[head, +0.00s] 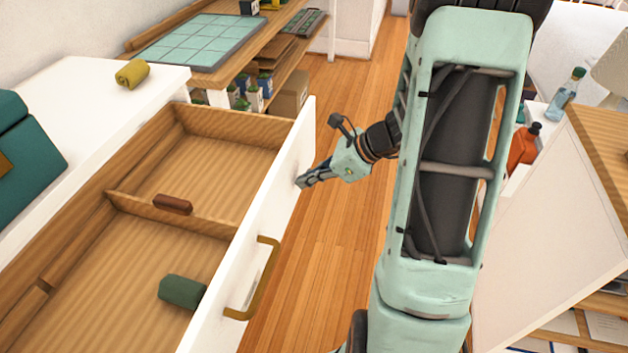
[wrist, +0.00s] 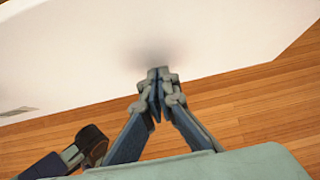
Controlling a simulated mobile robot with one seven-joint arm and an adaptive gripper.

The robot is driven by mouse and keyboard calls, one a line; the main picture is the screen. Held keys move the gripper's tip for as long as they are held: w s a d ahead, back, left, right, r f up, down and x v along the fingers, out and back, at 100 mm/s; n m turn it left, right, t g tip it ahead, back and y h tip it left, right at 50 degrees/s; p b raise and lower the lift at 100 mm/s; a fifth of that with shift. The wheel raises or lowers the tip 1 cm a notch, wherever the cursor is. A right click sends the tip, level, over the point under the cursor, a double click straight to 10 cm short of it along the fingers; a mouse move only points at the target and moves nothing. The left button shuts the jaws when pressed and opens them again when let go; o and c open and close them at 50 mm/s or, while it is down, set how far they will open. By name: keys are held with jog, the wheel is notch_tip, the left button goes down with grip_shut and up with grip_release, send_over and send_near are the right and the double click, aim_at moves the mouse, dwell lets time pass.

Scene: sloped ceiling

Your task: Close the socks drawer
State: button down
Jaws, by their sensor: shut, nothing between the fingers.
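The open drawer (head: 258,231) has a white front panel, a brass handle (head: 263,280) and a wooden interior split by a divider. A rolled green sock (head: 182,292) lies in the near compartment. A brown rolled item (head: 172,204) lies at the divider. My gripper (head: 302,182) is shut and empty, with its fingertips at the outer face of the front panel, beyond the handle. In the wrist view the closed fingertips (wrist: 158,74) are against or very close to the white panel (wrist: 165,35); I cannot tell if they touch.
A yellow-green rolled sock (head: 132,74) and a teal box (head: 25,150) sit on the white dresser top (head: 90,95). A wooden shelf unit (head: 215,75) stands behind. Wood floor (head: 335,230) is free in front of the drawer. A cabinet with an open white door (head: 545,240) is at right.

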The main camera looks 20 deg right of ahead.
dwell(0.3)
jog(key=w+a+p, duration=0.2)
jog(key=w+a, duration=0.5)
jog(key=a, duration=0.3)
jog(key=w+a+p, duration=0.2)
jog(key=w+a, duration=0.6)
jog(key=a, duration=0.2)
jog(key=w+a+p, duration=0.2)
jog(key=w+a, duration=0.5)
jog(key=a, duration=0.4)
jog(key=shift+w, duration=0.25)
jog(key=shift+w+a+r, duration=0.1)
jog(key=shift+a+r, duration=0.2)
